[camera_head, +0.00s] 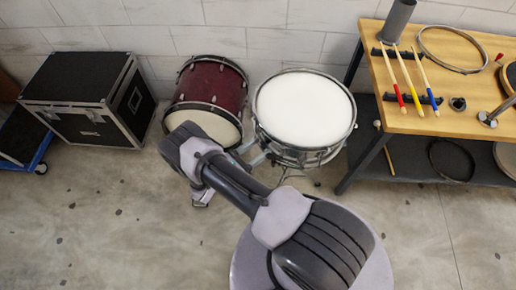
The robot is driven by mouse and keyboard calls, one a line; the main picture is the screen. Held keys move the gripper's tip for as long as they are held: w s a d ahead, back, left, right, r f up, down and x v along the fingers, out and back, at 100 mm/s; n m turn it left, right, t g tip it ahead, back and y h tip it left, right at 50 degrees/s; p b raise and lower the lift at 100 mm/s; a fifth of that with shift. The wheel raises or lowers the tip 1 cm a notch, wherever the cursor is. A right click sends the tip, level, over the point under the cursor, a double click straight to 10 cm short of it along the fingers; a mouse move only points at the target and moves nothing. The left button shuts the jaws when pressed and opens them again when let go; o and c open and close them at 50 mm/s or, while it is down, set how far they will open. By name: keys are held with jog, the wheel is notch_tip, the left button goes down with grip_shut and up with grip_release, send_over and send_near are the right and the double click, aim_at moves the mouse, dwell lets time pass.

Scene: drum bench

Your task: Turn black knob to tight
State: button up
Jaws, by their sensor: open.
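A snare drum (304,110) with a white head and metal rim stands on a stand in the middle of the head view. My arm reaches over the floor left of it and bends back beneath itself. My gripper (252,153) shows partly past the arm as two grey fingers, apart, close to the drum's lower left side. I cannot tell if they touch it. No black knob can be made out there; that side is partly hidden by my arm. A small dark round piece (457,103) lies on the bench; I cannot tell whether it is a knob.
A dark red drum (213,85) stands left of the snare drum. A black case (85,95) is at the far left. A wooden bench (440,118) at the right holds drumsticks (411,80) and a hoop (451,69). The floor in front is clear.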

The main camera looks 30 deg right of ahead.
grip_shut()
